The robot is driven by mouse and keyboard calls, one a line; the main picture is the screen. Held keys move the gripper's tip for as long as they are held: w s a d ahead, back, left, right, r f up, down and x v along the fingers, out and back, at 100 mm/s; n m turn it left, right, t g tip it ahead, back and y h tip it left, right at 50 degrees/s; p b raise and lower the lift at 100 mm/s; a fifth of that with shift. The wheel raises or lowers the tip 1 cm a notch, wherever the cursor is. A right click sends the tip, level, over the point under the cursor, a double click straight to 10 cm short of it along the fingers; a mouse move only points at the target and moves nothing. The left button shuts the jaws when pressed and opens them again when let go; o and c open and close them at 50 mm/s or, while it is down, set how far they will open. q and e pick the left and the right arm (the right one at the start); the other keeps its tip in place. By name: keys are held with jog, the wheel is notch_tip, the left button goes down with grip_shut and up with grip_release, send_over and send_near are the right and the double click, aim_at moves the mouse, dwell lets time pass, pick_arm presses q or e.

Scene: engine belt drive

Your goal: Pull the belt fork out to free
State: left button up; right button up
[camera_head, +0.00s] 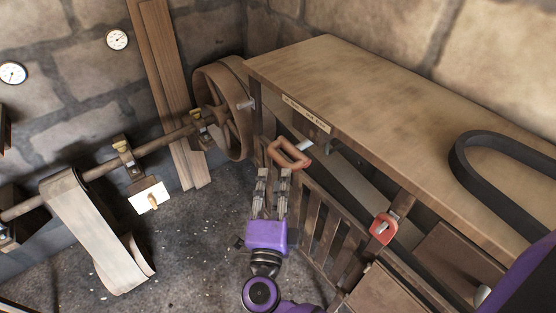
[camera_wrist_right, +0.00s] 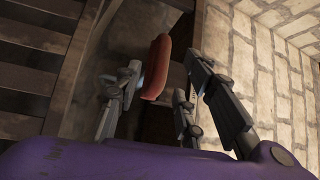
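The belt fork's handle, as I take it, is an orange-red loop grip (camera_head: 289,154) on a short grey rod under the front edge of the bench. My right gripper (camera_head: 272,174) is open just in front of and below this handle in the head view. In the right wrist view the handle (camera_wrist_right: 157,66) shows upright between the spread fingers, seemingly beyond or near their tips. I cannot tell whether they touch it. The fork's inner end is hidden under the bench. My left gripper is not in view.
The wooden bench (camera_head: 390,100) carries a black belt (camera_head: 460,160). A second red handle (camera_head: 383,228) sits on the bench front. A slatted wooden guard (camera_head: 325,215) stands right of my gripper. A spoked pulley wheel (camera_head: 222,112) and a shaft with a wide belt (camera_head: 90,230) are left.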

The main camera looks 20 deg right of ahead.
aim_at(280, 160)
jog(key=x, duration=0.3)
jog(key=p+x, duration=0.1)
jog(key=x, duration=0.2)
jog(key=shift+d+r, duration=0.2)
jog(key=shift+r, duration=0.05)
jog(key=shift+w+d, duration=0.2)
jog(key=shift+w, duration=0.4)
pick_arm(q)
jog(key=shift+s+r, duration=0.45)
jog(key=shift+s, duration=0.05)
pick_arm(e)
jog(key=shift+f, duration=0.1)
grip_shut()
